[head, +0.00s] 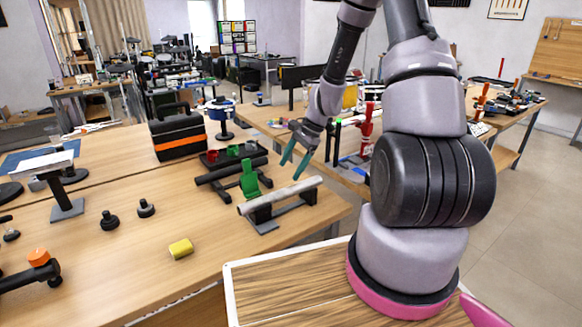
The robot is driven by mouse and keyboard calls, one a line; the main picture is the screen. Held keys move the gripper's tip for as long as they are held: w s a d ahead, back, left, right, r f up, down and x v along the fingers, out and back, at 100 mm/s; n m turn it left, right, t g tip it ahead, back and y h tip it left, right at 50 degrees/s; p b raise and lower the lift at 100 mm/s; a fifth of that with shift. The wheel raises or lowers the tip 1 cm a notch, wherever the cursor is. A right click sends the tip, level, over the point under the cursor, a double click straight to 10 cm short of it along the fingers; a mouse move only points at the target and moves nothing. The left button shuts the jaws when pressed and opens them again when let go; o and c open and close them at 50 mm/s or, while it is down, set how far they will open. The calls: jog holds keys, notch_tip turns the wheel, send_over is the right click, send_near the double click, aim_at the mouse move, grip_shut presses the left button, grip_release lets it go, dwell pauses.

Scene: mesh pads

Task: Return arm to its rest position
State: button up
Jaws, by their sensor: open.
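My arm rises from its round base at the right of the head view and reaches up out of the top edge. Its forearm comes back down to my gripper (296,156), which hangs above the right part of the wooden workbench (220,262). The two teal fingers are apart with nothing between them. Below and left of the fingers, a grey tube (280,195) lies on a dark stand. A green upright part (249,180) stands just left of the tube, apart from the fingers.
A black toolbox with an orange stripe (180,143) stands behind. A yellow cylinder (181,249) and black knobs (109,220) sit on the bench. An orange-capped black part (38,258) is at front left. A second table with a red device (366,128) stands behind my arm. Floor is clear at right.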

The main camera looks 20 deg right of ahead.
jog(key=s+r+n+t+h, duration=0.1)
jog(key=s+r+n, duration=0.2)
jog(key=r, duration=0.8)
jog(key=s+r+n+t+h, duration=0.1)
jog(key=s+r+n, duration=0.1)
jog(key=r, duration=0.8)
jog(key=s+d+r+n+t+h, duration=0.1)
jog(key=s+r+n+t, duration=0.3)
jog(key=s+r, duration=1)
jog(key=s, duration=0.2)
jog(key=shift+s+r+n, duration=0.25)
jog(key=shift+s+n, duration=0.05)
jog(key=shift+d, duration=0.1)
